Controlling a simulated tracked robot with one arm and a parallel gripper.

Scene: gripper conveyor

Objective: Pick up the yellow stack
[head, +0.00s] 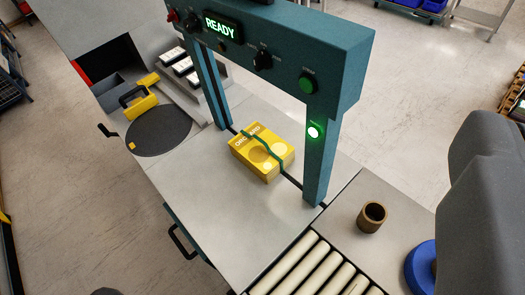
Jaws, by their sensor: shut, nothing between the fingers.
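The yellow stack (247,151) lies flat on the grey table top under the teal arch of a machine. It is a small block with pale printing and round marks on top. A dark green strap (262,144) runs across its top, in line with the arch. Nothing of mine touches the stack. I cannot make out my gripper's fingers in this view. A large grey part of my own body fills the right edge.
The teal arch (285,40) spans over the stack, with a lit READY display and a green light on its post. Rollers (305,270) and a brown ring (371,217) lie at front right. A yellow-handled tool (140,101) stands near a dark disc (160,130) at left.

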